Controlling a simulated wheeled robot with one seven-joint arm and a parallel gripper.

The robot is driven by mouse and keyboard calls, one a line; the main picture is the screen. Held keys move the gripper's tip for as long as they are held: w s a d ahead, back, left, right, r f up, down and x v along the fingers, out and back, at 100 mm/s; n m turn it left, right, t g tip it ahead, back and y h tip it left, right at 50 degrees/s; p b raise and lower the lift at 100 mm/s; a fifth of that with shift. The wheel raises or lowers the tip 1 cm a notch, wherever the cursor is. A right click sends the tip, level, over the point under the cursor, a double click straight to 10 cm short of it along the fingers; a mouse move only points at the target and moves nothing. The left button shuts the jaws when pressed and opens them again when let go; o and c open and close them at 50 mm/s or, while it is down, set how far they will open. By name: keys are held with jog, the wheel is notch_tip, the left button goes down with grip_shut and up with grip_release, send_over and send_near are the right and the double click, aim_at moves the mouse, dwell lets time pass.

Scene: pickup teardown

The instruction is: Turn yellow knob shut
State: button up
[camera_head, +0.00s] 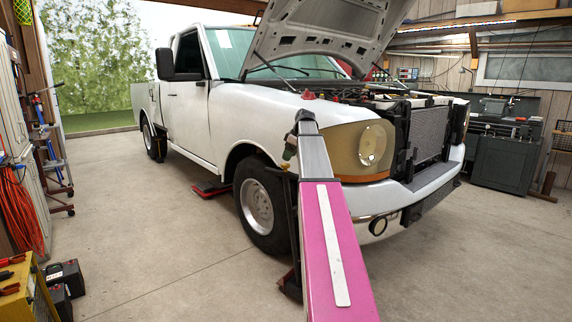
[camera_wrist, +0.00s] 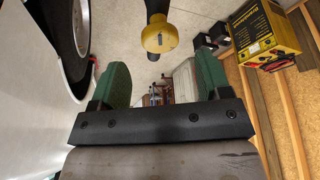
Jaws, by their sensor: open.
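The yellow knob (camera_wrist: 160,39) shows at the top middle of the wrist view, a round yellow head on a black stem that runs out of the top edge. My gripper (camera_wrist: 162,76) is open, with a green pad on each side and nothing between them. The knob lines up with the gap, near or just past the fingertips, with space on both sides. I cannot tell its exact depth.
A white pickup (camera_head: 235,115) with its hood (camera_head: 325,30) raised stands close to my arm. A yellow box (camera_wrist: 266,33) and dark cases (camera_wrist: 205,50) lie at the right of the wrist view. The floor (camera_head: 150,235) left of the truck is mostly clear.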

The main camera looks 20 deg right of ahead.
aim_at(285, 164)
jog(key=shift+x, duration=2.4)
jog(key=c, duration=0.9)
